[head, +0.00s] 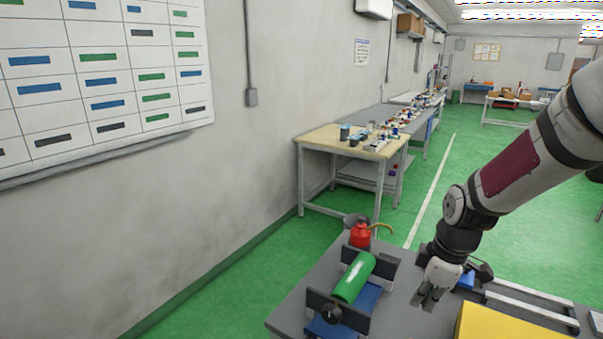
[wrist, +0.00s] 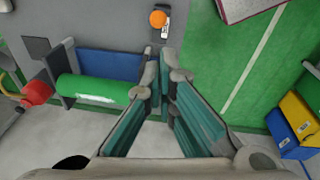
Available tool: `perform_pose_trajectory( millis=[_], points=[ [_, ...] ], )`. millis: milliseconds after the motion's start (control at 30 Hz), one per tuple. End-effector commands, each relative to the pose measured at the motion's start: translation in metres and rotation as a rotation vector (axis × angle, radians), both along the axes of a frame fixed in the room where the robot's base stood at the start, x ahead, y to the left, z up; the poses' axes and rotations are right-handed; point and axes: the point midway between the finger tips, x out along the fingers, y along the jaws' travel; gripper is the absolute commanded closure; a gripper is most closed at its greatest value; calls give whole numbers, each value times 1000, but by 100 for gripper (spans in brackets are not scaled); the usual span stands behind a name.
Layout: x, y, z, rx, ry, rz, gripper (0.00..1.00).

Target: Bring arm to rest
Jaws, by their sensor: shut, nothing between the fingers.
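The cylinder also shows in the wrist view (wrist: 90,88), left of the fingers.
A red can (head: 360,236) with a curved spout stands behind the holder. A yellow surface (head: 488,323) and a grey frame (head: 528,302) lie to the right. An orange knob (wrist: 158,19) shows beyond the fingers. Workbenches (head: 345,142) line the wall; green floor is open.

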Motion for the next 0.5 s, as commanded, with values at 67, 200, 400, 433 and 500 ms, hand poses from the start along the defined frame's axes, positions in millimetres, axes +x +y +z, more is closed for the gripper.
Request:
perform_pose_trajectory(
  millis=[67, 200, 400, 433, 500],
  points=[
    [-7, 6, 20, -35, -6, -54, 100],
    [-23, 16, 52, -77, -28, -178, 100],
    [-49, 32, 97, -100, -84, -364, 100],
    [-53, 34, 103, -99, -94, -392, 100],
    [-64, 40, 118, -92, -120, -458, 100]
  ],
)
